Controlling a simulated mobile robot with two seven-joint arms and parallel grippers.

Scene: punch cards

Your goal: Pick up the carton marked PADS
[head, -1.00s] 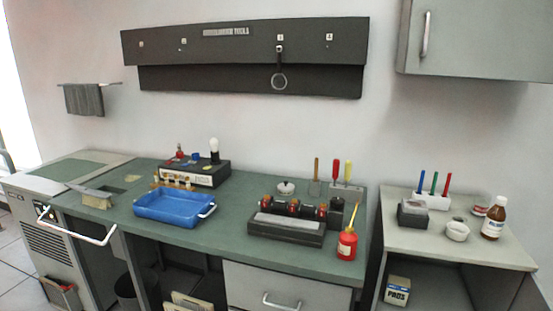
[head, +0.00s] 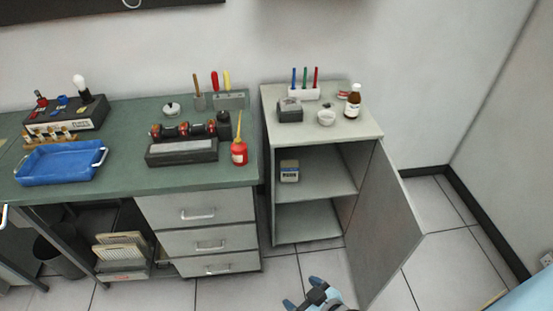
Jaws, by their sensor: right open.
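My right gripper (head: 304,301) shows at the bottom edge, open and empty, low over the floor in front of the cabinet and well apart from the carton. My left gripper is out of view.
The cabinet door (head: 385,225) stands open to the right. On the cabinet top are a pen holder (head: 305,94), a dark box (head: 290,109), a white bowl (head: 326,118) and a brown bottle (head: 353,101). A green workbench (head: 120,180) with drawers adjoins on the left. Floor in front is clear.

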